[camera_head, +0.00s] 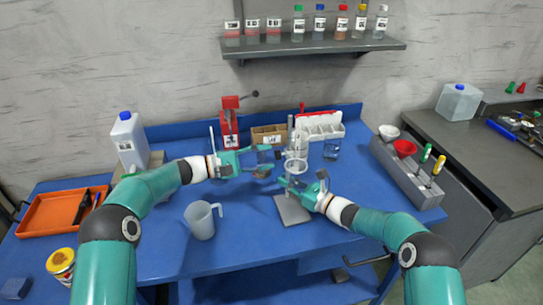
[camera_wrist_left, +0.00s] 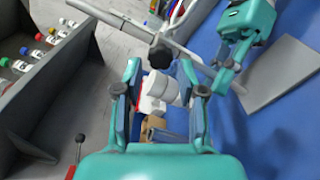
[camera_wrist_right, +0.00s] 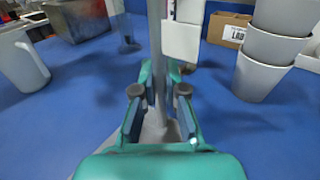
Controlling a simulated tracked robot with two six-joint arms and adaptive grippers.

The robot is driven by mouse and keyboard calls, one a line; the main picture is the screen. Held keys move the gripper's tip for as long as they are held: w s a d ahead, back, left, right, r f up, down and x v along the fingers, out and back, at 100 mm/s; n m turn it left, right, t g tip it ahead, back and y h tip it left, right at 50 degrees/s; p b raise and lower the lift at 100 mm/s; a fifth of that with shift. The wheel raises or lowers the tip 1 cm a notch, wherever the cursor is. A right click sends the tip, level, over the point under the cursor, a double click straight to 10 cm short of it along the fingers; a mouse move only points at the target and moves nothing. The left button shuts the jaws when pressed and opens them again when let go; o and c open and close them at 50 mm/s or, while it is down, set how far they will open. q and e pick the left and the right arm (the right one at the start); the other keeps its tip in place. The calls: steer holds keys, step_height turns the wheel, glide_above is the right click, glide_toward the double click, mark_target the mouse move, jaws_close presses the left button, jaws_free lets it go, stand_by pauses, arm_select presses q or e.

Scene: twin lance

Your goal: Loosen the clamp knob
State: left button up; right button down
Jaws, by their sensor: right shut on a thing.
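The stand has a grey base plate (camera_head: 292,210) and an upright metal rod (camera_wrist_right: 157,60). In the left wrist view, a black clamp knob (camera_wrist_left: 160,55) shows just beyond my left fingertips, with a white cylindrical part (camera_wrist_left: 163,88) below it in the picture. My left gripper (camera_head: 264,159) is open, left of the stand. In the left wrist view, its fingers (camera_wrist_left: 160,72) are spread and do not appear to touch the knob. My right gripper (camera_wrist_right: 160,85) is shut on the rod, low above the base plate. The knob is too small to tell in the head view.
A grey mug (camera_head: 201,221) stands at the front left. Behind the stand are a red device (camera_head: 231,120), a cardboard box (camera_head: 268,135) and a white rack (camera_head: 322,125). A grey tool holder (camera_head: 408,170) stands at the right. The table's front middle is clear.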

arm_select(q)
steer(key=v, duration=0.4)
steer(key=shift+s+a, duration=0.1)
steer(key=shift+a, duration=0.3)
arm_select(e)
steer(key=c, duration=1.2)
jaws_free()
steer(key=shift+o, duration=0.2)
steer(key=shift+d, duration=0.1)
